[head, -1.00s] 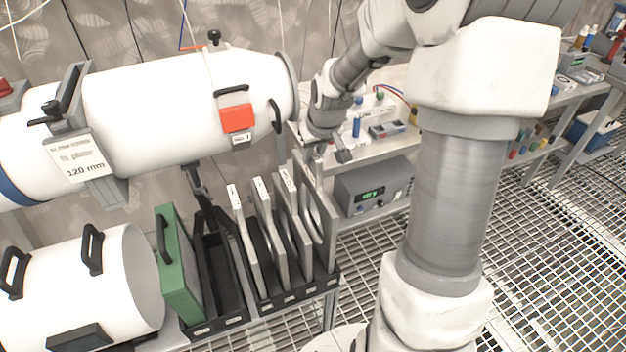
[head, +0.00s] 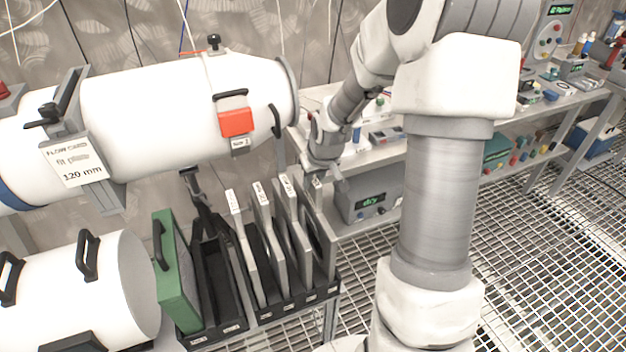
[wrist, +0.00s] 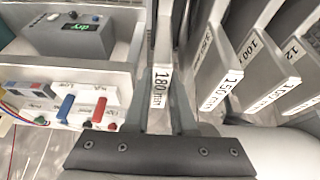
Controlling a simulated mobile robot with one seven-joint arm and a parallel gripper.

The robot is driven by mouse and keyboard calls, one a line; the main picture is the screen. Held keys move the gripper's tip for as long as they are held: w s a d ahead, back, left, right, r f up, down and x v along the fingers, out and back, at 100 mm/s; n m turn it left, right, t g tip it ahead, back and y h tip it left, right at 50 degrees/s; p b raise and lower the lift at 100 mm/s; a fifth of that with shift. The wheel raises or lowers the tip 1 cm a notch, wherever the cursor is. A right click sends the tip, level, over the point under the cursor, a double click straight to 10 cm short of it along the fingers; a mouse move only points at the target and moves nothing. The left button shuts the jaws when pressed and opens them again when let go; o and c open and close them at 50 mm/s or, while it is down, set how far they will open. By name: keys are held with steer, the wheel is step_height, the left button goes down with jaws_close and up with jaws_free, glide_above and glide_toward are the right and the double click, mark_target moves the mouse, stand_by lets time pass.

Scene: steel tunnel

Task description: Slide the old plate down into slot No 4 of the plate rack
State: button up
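The old plate is a grey plate marked 180 mm (wrist: 160,87) in the wrist view. In the head view this plate (head: 325,252) stands upright at the right end of the plate rack (head: 298,303), its lower edge at the rack's right-most place. Whether its bottom is seated in the slot is hidden. My gripper (head: 317,182) is at the plate's top. In the wrist view my gripper (wrist: 161,104) has one finger on each side of the plate and is shut on it. Several other labelled plates (head: 249,250) stand in the rack to the left.
A green plate (head: 176,275) and an empty black holder (head: 216,333) stand left of the rack. A white flow tube (head: 160,110) runs above and behind. A grey box reading "dry" (head: 365,200) stands close on the right.

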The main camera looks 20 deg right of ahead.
steer(key=o, duration=0.4)
steer(key=p+v, duration=0.3)
steer(key=v, duration=0.9)
steer(key=shift+r, duration=0.2)
